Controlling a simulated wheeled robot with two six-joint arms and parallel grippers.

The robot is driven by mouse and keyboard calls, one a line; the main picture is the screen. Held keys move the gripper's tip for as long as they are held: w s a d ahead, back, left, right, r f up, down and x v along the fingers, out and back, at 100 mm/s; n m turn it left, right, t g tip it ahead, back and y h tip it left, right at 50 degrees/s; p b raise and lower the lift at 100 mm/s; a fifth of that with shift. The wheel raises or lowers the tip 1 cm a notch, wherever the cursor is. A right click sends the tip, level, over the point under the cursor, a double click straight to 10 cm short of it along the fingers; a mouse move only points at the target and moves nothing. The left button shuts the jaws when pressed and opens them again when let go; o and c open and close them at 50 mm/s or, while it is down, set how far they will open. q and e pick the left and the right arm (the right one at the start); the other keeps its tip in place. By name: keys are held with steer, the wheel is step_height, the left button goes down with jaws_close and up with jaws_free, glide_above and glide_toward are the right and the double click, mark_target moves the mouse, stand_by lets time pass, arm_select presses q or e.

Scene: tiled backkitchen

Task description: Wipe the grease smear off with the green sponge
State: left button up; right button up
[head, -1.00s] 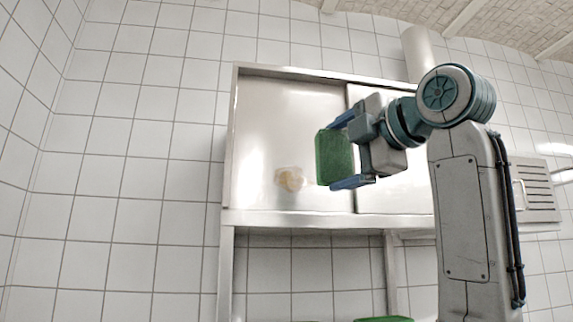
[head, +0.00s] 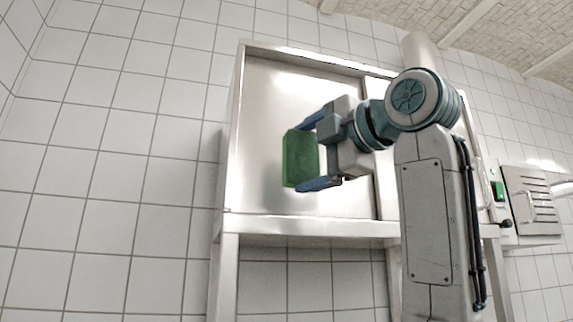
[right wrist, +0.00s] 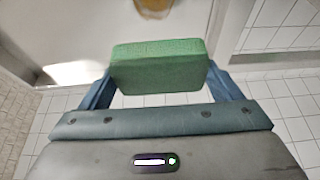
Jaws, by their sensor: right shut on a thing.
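The green sponge (head: 298,160) is held upright between the blue fingers of my right gripper (head: 312,157), in front of the left steel cabinet door (head: 270,95). In the right wrist view the sponge (right wrist: 160,67) spans the two fingers of the gripper (right wrist: 158,85). The yellowish-brown grease smear (right wrist: 153,8) shows on the door at the top edge of that view, beyond the sponge. In the head view the smear is hidden behind the sponge and gripper. A gap seems to remain between sponge and door. My left gripper is out of view.
The wall cabinet has a steel frame with a lower ledge (head: 300,226) and legs below it. A slatted grey box (head: 530,200) and a panel with a green switch (head: 498,190) are at the right. White tiled wall (head: 120,180) fills the left, with free room there.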

steer(key=shift+w+a+f, duration=0.1)
steer(key=shift+w+a, duration=0.35)
steer(key=shift+w, duration=0.1)
steer(key=shift+w+a, duration=0.15)
steer(key=shift+w, duration=0.15)
steer(key=shift+w+r+p, duration=0.1)
steer(key=shift+r+p, duration=0.1)
steer(key=shift+p, duration=0.2)
steer(key=shift+w+d+r+p, duration=0.15)
steer(key=shift+d+r+p, duration=0.05)
steer(key=shift+d+p, duration=0.25)
steer(key=w, duration=0.1)
steer(key=w+a, duration=0.1)
steer(key=w+p, duration=0.1)
steer(key=shift+a+f, duration=0.25)
steer(key=shift+w, duration=0.15)
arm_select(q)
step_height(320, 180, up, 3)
